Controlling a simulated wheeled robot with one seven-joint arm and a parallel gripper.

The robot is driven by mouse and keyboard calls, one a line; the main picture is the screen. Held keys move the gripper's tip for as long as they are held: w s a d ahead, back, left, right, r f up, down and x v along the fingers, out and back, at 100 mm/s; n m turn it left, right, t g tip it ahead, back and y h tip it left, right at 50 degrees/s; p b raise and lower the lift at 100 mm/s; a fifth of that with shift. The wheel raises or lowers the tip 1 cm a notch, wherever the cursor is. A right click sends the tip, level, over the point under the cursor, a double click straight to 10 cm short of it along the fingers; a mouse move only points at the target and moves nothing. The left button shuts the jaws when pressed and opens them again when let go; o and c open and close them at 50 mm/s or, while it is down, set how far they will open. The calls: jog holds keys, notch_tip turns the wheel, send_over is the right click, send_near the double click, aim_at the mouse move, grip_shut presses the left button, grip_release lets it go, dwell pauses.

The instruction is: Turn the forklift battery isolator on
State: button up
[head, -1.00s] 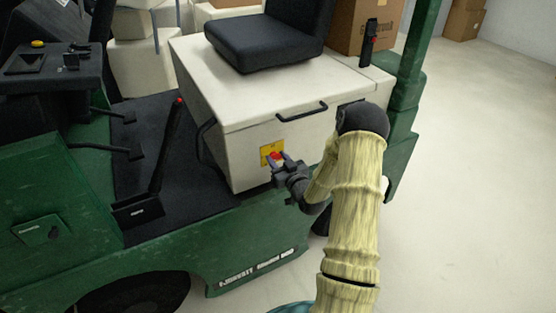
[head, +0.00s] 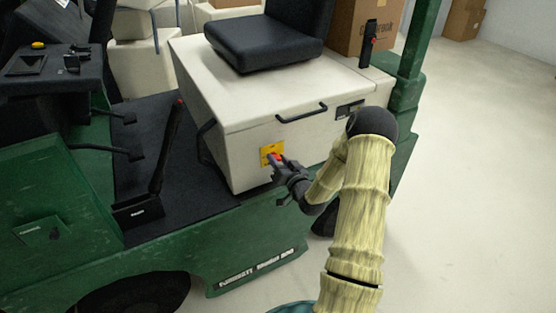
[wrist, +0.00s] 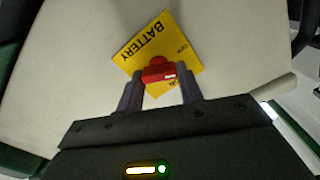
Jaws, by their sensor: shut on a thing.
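The battery isolator is a red knob (wrist: 158,70) on a yellow plate (wrist: 175,35) marked BATTERY, on the side of the forklift's cream battery box (head: 240,150). In the head view the yellow plate (head: 271,149) shows just beyond my gripper (head: 277,163), which hides part of the red knob. In the wrist view my gripper (wrist: 160,88) has one finger on each side of the red knob and is shut on it. The plate looks tilted in the wrist view. Part of its lettering is hidden behind the knob.
A black handle (head: 302,113) sticks out of the box above the plate. The black seat (head: 268,40) is on top. A black lever (head: 165,160) rises from the footwell at left. Open floor (head: 470,180) lies to the right.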

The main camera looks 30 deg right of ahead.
jog(key=m+p, duration=0.1)
jog(key=m, duration=0.5)
jog(key=shift+d+f+m, duration=0.1)
jog(key=shift+m, duration=0.2)
jog(key=m+p, duration=0.1)
jog(key=m, duration=0.5)
jog(key=shift+f+p, duration=0.2)
jog(key=shift+p, duration=0.15)
jog(key=shift+m, duration=0.3)
jog(key=o, duration=1)
jog(key=s, duration=1.7)
jog(key=shift+s+d, duration=0.25)
jog(key=shift+d, duration=0.05)
